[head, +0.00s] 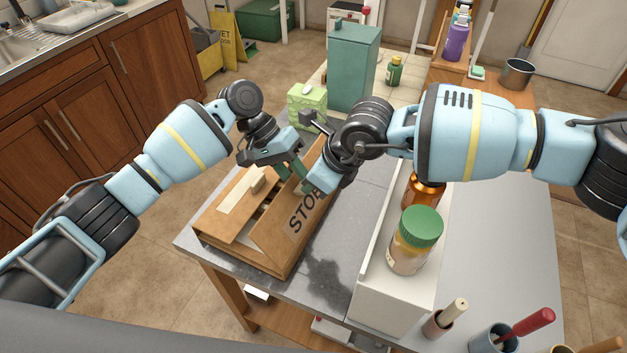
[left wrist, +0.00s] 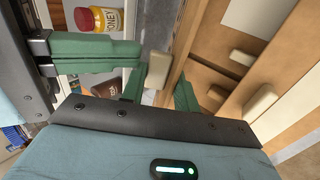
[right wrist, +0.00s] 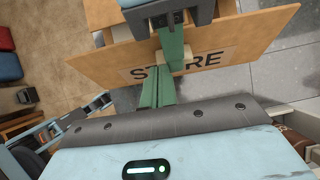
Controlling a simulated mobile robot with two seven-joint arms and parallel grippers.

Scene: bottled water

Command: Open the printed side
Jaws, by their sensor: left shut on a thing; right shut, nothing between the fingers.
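The brown box (head: 235,234) stands on the grey tabletop. Its printed side (head: 287,245) faces right and slants; its lettering is partly covered in the head view and reads like "STORE" in the right wrist view (right wrist: 215,59). A beige knob (left wrist: 157,70) sits at this side. The exact contact is partly hidden.
A white shelf unit (head: 383,300) right of the box holds a green-capped jar (head: 410,248) and an orange bottle (head: 424,192). A green tissue box (head: 307,103) and a tall teal container (head: 352,68) stand behind.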

